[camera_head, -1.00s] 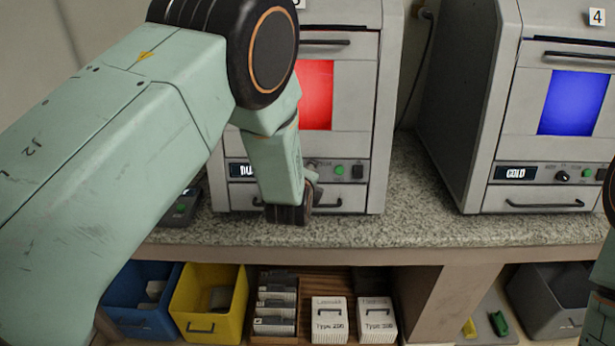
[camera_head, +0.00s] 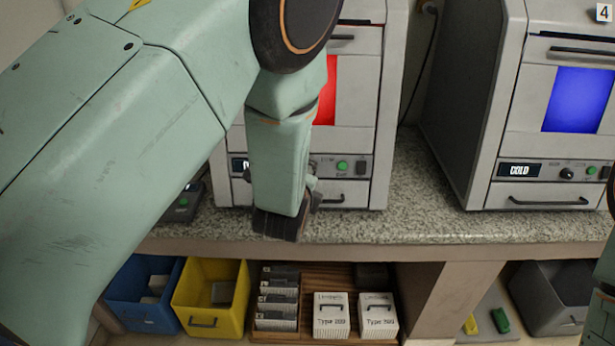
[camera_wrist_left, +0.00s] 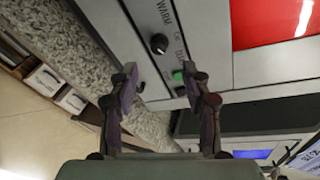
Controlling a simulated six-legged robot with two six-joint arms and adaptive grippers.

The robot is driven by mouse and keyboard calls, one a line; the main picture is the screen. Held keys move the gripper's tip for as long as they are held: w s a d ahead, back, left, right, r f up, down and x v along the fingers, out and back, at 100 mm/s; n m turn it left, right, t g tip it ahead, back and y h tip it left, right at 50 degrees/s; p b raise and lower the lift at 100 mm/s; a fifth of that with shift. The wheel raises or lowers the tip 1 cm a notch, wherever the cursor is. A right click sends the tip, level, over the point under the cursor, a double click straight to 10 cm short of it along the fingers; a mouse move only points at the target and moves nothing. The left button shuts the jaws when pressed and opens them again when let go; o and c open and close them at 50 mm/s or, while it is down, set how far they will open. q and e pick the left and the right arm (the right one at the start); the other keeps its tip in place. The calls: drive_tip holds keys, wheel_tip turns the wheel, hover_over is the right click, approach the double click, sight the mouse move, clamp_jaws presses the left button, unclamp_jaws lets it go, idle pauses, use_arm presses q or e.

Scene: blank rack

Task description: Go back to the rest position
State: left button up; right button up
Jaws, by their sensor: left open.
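My left arm comes in from the left and crosses in front of the machine with the red window (camera_head: 326,92). Its wrist hangs down over the front of the granite counter. My left gripper is mostly hidden behind the wrist in the head view. In the left wrist view my left gripper (camera_wrist_left: 165,92) is open, its two fingers apart with nothing between them. Beyond the fingers is the machine's panel with a black knob (camera_wrist_left: 158,43) and a green button (camera_wrist_left: 178,75). My right gripper is not in view; only a bit of my right arm shows at the right edge.
A second machine with a blue window (camera_head: 577,99), marked COLD, stands right on the counter (camera_head: 420,218). Below are a blue bin (camera_head: 140,318), a yellow bin (camera_head: 208,322), a grey bin (camera_head: 545,300) and two white Type boxes (camera_head: 331,316). The counter between the machines is clear.

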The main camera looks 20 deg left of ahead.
use_arm(q)
drive_tip(key=s+a+f+n+g+b, duration=0.1)
drive_tip(key=s+f+n+g, duration=0.3)
drive_tip(key=s+f, duration=0.5)
drive_tip(key=s+a+f+n+g+h+b, duration=0.1)
drive_tip(key=s+f+n+g+b, duration=0.2)
drive_tip(key=s+f+n, duration=0.6)
drive_tip(key=s+a+f+n+g+b, duration=0.2)
drive_tip(key=s+f+n+g, duration=0.4)
drive_tip(key=s, duration=1.7)
wheel_tip(320, 180, down, 4)
drive_tip(key=shift+f+n+h+b, duration=0.1)
drive_tip(key=shift+n+h+b, duration=0.3)
drive_tip(key=shift+n, duration=0.3)
drive_tip(key=shift+a, duration=0.1)
